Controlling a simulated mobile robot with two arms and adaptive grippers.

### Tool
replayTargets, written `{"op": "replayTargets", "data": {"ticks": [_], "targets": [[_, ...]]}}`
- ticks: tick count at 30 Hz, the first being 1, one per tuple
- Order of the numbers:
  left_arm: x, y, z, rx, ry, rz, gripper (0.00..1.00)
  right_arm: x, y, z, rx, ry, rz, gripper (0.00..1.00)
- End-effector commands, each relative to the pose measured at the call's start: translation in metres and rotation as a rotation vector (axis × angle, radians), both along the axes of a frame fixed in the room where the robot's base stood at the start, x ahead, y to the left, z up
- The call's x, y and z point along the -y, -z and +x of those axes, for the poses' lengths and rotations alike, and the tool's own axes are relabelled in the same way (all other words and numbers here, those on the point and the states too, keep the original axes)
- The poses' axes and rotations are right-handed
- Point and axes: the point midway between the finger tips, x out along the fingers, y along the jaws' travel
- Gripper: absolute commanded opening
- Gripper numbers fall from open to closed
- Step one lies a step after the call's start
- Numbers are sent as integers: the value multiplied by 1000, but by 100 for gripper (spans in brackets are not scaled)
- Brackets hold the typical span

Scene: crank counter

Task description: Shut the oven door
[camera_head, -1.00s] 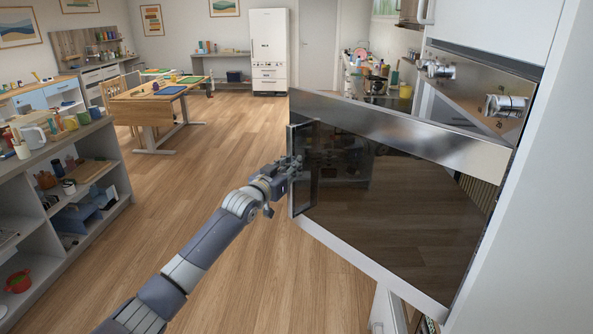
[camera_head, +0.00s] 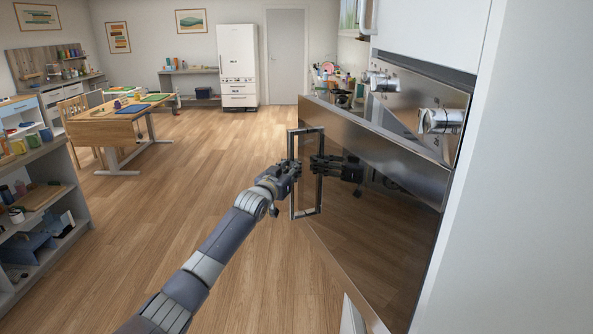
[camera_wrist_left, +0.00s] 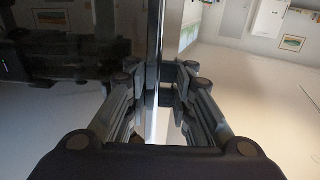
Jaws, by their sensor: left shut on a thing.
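The oven door (camera_head: 375,205) has a dark glossy front with a steel band along its top. It stands partly open, swung out into the room from its near right side. Its tall rectangular metal handle (camera_head: 320,200) is at the door's left, free edge. My left gripper (camera_head: 290,172) is shut on the near upright of this handle, and its reflection shows in the door. In the left wrist view, the handle bar (camera_wrist_left: 154,50) runs between the fingers of my left gripper (camera_wrist_left: 156,80). The right gripper is not in view.
A steel control panel with knobs (camera_head: 440,121) sits above the door, beside a white cabinet side (camera_head: 500,220). Open wooden floor (camera_head: 200,160) lies to the left. A shelf unit (camera_head: 60,215) stands at far left, and a wooden table (camera_head: 110,115) farther back.

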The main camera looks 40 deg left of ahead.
Motion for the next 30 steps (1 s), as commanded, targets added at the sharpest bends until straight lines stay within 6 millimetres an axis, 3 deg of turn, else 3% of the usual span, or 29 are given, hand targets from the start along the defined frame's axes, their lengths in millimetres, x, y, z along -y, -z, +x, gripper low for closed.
{"op": "replayTargets", "data": {"ticks": [11, 12, 14, 15, 30], "targets": [[6, 6, 1, -6, 9, -9, 0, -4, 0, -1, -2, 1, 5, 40], [6, 6, 1, -6, 9, -9, 24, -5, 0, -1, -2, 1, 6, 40], [6, 6, 1, -7, 9, -8, 38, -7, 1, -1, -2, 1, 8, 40], [6, 6, 1, -7, 8, -8, 40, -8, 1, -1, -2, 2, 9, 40], [4, 3, -5, -3, 5, -4, 40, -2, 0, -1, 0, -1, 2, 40]]}}
